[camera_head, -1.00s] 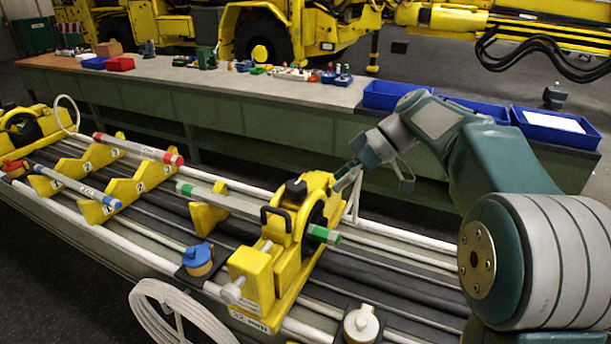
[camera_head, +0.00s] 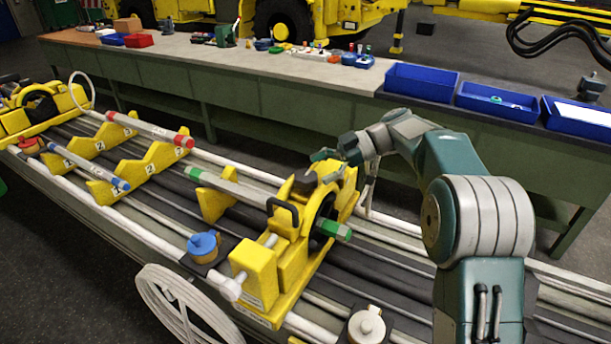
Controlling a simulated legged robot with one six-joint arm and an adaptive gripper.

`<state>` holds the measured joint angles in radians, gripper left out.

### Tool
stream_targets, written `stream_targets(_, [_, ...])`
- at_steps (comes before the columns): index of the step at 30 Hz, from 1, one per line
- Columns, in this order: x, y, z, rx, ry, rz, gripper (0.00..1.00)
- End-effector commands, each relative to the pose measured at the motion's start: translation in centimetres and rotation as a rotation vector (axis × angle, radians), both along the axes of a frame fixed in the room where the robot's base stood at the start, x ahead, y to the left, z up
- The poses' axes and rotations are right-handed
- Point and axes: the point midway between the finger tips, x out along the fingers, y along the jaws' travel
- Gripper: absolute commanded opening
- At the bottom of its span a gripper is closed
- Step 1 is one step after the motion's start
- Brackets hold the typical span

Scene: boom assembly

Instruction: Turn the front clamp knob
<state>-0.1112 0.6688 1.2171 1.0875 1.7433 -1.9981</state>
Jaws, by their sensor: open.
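The yellow front clamp (camera_head: 290,238) stands on the rails at the centre, with a green-ended rod (camera_head: 333,229) running through it. A pale knob (camera_head: 229,287) sticks out at the lower left of its yellow block (camera_head: 254,270). My gripper (camera_head: 322,167) is open above the clamp's upper, far side, with its fingers pointing left. It is well apart from the pale knob. Whether its fingers touch the top of the clamp cannot be told. My wrist and gripper hide part of the bench behind.
A blue-capped fitting (camera_head: 203,246) and a white-capped fitting (camera_head: 367,327) flank the clamp. A white hose coil (camera_head: 180,305) hangs at the front. Rods rest on yellow V-supports (camera_head: 135,172) at left. A long bench (camera_head: 290,75) with blue bins (camera_head: 420,78) stands behind.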

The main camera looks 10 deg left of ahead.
Motion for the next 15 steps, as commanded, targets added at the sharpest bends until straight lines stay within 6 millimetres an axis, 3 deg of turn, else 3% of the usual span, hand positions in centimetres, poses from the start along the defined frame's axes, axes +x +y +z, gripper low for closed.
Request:
stream_targets(6, [-1.2, 2.4, -1.2, -0.001, 0.001, 0.001, 1.0])
stream_targets(15, [-1.5, 3.0, -1.4, -0.001, 0.0, 0.0, 1.0])
